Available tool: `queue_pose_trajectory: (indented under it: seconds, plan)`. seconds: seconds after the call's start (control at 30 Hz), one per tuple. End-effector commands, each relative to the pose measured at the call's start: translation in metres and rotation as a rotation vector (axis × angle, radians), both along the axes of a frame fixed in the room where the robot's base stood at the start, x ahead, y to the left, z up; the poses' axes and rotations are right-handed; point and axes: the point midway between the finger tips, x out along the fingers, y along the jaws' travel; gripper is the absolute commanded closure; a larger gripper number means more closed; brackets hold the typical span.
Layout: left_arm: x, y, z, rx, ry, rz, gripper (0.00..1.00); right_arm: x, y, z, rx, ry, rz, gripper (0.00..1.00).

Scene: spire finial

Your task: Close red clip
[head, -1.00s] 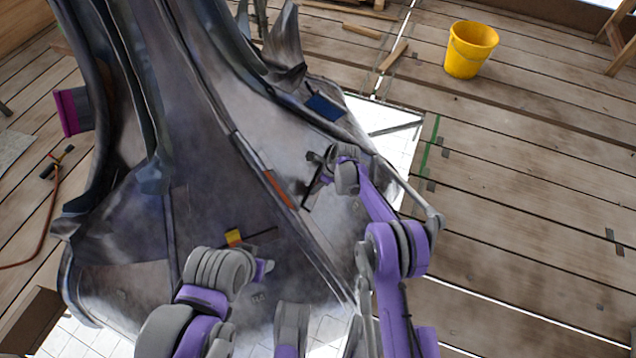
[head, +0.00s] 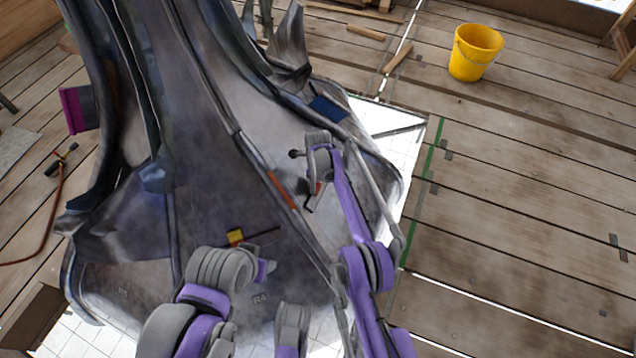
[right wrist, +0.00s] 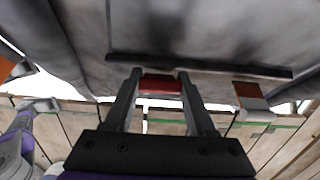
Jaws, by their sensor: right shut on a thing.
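The red clip (right wrist: 160,83) lies between the two dark fingers of my right gripper (right wrist: 160,88) in the right wrist view, against the grey metal and below a long dark bar (right wrist: 200,66). The right gripper is shut on it. In the head view my right gripper (head: 312,196) is at the right part of the flared spire base (head: 215,180), with a bit of red showing beside it. My left arm is at the lower left of the head view. Its fingers are hidden, so I cannot tell their state.
An orange-red strip (head: 282,190) lies on a seam left of the right gripper. A yellow block (head: 235,237) and a blue patch (head: 328,108) sit on the base. An orange-and-grey clip (right wrist: 252,100) is right of the fingers. A yellow bucket (head: 474,54) stands on the planks.

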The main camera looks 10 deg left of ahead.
Motion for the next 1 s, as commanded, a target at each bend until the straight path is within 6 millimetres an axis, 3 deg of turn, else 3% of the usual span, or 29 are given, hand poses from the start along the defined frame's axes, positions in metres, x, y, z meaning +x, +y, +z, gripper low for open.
queue_pose_trajectory:
  seconds: [0.4, 0.43, 0.57, 0.87, 1.0]
  plan:
    - [0.0, 0.0, 0.0, 0.0, 0.0, 0.0, 0.5, -0.001, 0.001, 0.0, -0.017, 0.001, 0.0, 1.0]
    - [0.0, 0.0, 0.0, 0.0, 0.0, 0.0, 0.5, -0.001, 0.0, 0.0, -0.017, 0.001, 0.0, 0.39]
    - [0.0, 0.0, 0.0, 0.0, 0.0, 0.0, 0.5, -0.001, 0.0, 0.0, -0.017, 0.001, 0.0, 0.15]
    - [0.0, 0.0, 0.0, 0.0, 0.0, 0.0, 0.5, -0.001, 0.0, 0.001, -0.016, 0.001, 0.0, 0.14]
    - [-0.001, 0.0, 0.004, 0.0, 0.001, 0.0, 0.5, -0.001, 0.0, 0.013, -0.016, 0.002, 0.0, 0.14]
